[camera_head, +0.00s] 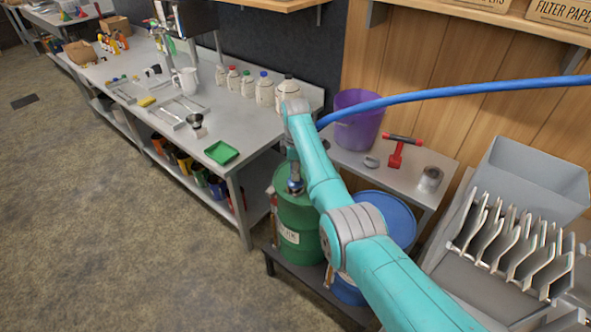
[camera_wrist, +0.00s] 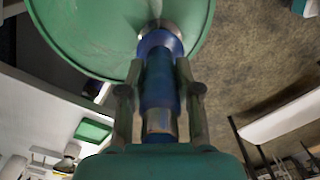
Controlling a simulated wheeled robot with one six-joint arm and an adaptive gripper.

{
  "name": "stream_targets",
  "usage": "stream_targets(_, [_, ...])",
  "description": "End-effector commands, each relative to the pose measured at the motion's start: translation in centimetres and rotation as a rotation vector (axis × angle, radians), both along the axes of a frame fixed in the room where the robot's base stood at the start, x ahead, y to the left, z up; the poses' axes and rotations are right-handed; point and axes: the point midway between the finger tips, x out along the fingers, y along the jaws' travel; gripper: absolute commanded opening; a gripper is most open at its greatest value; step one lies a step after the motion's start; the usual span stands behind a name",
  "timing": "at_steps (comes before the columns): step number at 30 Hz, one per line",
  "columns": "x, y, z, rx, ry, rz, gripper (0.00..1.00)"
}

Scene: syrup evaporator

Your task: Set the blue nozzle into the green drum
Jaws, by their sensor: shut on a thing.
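The green drum (camera_head: 298,225) stands on a low dark shelf, with a pale label on its side. Its round top (camera_wrist: 85,25) fills the upper left of the wrist view. My gripper (camera_head: 295,184) points down over the drum's top. In the wrist view, my gripper (camera_wrist: 160,72) is shut on the blue nozzle (camera_wrist: 158,85), with one finger on each side. The nozzle's far end is at a round metallic opening (camera_wrist: 163,28) near the drum's rim. I cannot tell how far it is inside. My arm and gripper hide most of the nozzle in the head view.
A blue drum (camera_head: 390,212) stands just right of the green one. A blue hose (camera_head: 450,94) arches behind my arm. A purple bucket (camera_head: 358,125) and a red-handled tool (camera_head: 400,150) are on the side table. A workbench with a green tray (camera_head: 221,152) is at left.

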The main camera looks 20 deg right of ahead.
Motion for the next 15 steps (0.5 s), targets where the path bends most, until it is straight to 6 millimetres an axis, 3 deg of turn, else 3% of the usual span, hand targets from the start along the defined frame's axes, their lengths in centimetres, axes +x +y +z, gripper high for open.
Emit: stream_targets(15, [0.0,0.0,-2.0,0.0,0.0,0.0,0.0])
